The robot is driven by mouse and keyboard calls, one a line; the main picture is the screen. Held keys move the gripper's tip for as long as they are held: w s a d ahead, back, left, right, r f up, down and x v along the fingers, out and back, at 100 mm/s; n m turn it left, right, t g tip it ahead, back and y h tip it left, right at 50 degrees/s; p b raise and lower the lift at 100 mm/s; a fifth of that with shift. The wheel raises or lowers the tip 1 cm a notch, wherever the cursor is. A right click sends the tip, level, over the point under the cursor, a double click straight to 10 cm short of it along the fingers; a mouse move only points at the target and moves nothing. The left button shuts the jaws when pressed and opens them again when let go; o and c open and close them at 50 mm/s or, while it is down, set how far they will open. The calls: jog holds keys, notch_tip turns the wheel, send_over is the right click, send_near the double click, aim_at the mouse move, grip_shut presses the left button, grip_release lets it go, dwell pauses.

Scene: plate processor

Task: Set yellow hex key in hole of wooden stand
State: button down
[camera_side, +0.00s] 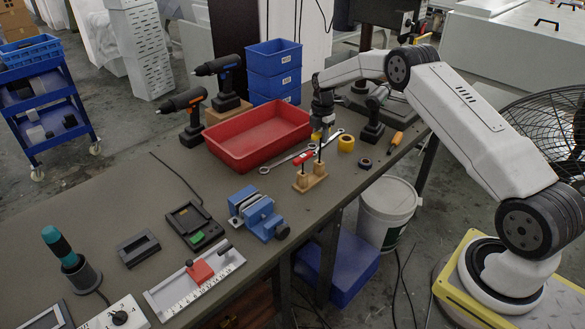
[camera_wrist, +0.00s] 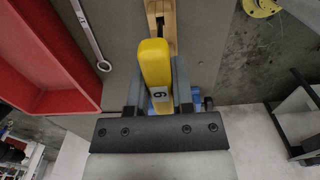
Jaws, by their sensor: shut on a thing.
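The yellow hex key (camera_wrist: 156,68) has a thick yellow handle marked 6. In the wrist view my gripper (camera_wrist: 160,88) is shut on this handle, one grey finger on each side. The wooden stand (camera_wrist: 169,8) shows at the top of that view, beyond the handle. In the side view the wooden stand (camera_side: 311,182) sits on the bench with upright wooden blocks and dark rods above it. My gripper (camera_side: 322,122) is above and behind it, with a bit of yellow handle (camera_side: 316,136) showing. I cannot tell whether the key's tip touches the stand.
A red tray (camera_side: 258,140) lies left of the stand. A blue vise (camera_side: 257,213) stands in front, left.

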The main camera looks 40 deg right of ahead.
jog(key=shift+f, duration=1.9)
jog(key=shift+f, duration=0.7)
grip_release()
dwell(0.3)
jog(key=shift+r, duration=0.15)
jog(key=shift+r, duration=3.85)
jog(key=shift+a, duration=0.1)
